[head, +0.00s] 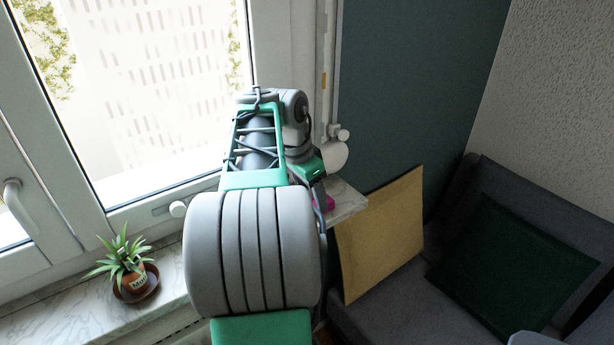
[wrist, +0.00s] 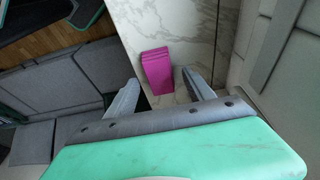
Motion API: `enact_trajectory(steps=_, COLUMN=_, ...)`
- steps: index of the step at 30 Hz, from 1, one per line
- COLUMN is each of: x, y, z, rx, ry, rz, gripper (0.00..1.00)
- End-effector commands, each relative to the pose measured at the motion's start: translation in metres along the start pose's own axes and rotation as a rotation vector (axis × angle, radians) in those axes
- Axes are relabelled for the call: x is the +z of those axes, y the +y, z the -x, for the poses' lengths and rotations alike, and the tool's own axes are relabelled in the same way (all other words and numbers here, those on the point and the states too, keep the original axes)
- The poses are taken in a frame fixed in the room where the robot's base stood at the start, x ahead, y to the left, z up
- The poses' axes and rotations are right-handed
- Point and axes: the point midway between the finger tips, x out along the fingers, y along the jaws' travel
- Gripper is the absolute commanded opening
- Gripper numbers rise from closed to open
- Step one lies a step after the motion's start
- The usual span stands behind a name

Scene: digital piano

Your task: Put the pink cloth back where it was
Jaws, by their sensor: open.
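The pink cloth (wrist: 157,72) is a folded magenta rectangle lying on the marble windowsill (wrist: 195,20) in the wrist view. My gripper (wrist: 160,78) is open, with one finger on each side of the cloth's near part. The cloth lies mostly ahead of the fingertips, and I cannot tell whether a finger touches it. In the head view only a small bit of the pink cloth (head: 328,203) shows at the right end of the sill (head: 347,199). My arm hides the rest of it, and the gripper is mostly hidden there too.
A potted plant (head: 135,275) stands on the left part of the sill. The window (head: 150,80) is behind my arm. A yellow board or cushion (head: 380,235) leans beside the sill's right end. A grey sofa (head: 400,308) with a dark green cushion (head: 515,265) is at the right.

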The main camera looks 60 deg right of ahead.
Motion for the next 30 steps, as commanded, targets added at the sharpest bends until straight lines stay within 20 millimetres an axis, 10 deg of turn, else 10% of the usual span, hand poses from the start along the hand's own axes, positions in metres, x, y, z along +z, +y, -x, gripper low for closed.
enact_trajectory(steps=10, x=-0.001, y=-0.001, z=0.085, rx=0.000, ry=0.000, rz=0.001, gripper=0.62)
enact_trajectory(steps=30, x=-0.011, y=-0.016, z=0.085, rx=-0.033, ry=0.065, rz=0.195, gripper=0.62)
